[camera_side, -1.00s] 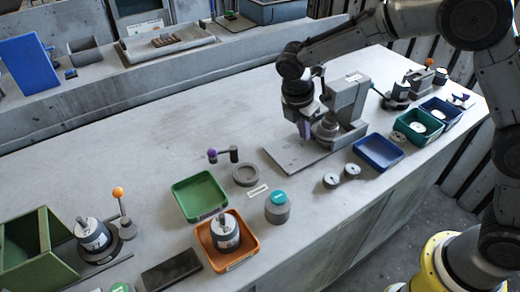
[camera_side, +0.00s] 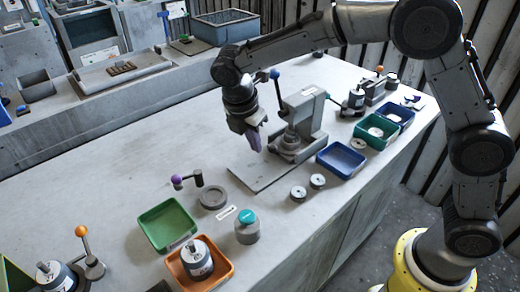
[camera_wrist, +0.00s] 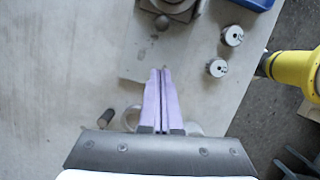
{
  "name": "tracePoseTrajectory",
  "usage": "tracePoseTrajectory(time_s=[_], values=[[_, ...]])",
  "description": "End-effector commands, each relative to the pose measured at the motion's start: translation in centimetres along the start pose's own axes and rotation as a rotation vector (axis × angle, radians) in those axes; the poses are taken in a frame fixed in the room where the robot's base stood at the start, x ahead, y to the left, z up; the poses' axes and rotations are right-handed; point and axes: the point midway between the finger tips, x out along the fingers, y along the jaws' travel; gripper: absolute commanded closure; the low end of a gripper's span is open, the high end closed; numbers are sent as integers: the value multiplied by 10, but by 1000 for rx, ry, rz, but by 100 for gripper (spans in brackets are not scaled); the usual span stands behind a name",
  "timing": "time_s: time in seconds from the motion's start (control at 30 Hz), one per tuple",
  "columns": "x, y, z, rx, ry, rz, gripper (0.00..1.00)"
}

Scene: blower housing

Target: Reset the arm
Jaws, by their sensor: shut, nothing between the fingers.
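My gripper (camera_side: 254,143) is shut and empty. It hangs above the grey plate (camera_side: 262,180) of the press-like fixture (camera_side: 305,122), to the left of the fixture's round seat. In the wrist view the two purple fingers (camera_wrist: 155,85) lie together with nothing between them. The fixture's dark knob (camera_wrist: 163,22) shows at the top of the wrist view. My arm is bent over the table from its yellow base at the lower right.
A blue tray (camera_side: 342,160) and two metal discs (camera_side: 308,187) lie right of the plate. A green tray (camera_side: 168,225), an orange tray (camera_side: 180,272), a teal-topped cylinder (camera_side: 246,228) and a grey ring (camera_side: 213,197) stand nearer. The table's left middle is clear.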

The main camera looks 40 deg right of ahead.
Motion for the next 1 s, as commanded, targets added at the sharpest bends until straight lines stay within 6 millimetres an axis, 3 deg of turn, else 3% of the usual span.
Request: tracePoseTrajectory(time_s=[0.2, 0.4, 0.57, 0.67, 0.8, 1.0], values=[[-40, 0, -1, 0, 3, 3, 100], [-56, 0, 0, 3, 2, 0, 100], [-83, -3, 31, 67, 18, 51, 100], [-107, -25, 64, 132, 34, 90, 100], [-130, -72, 103, 268, 76, 146, 100], [-142, -147, 133, 558, 157, 217, 100]])
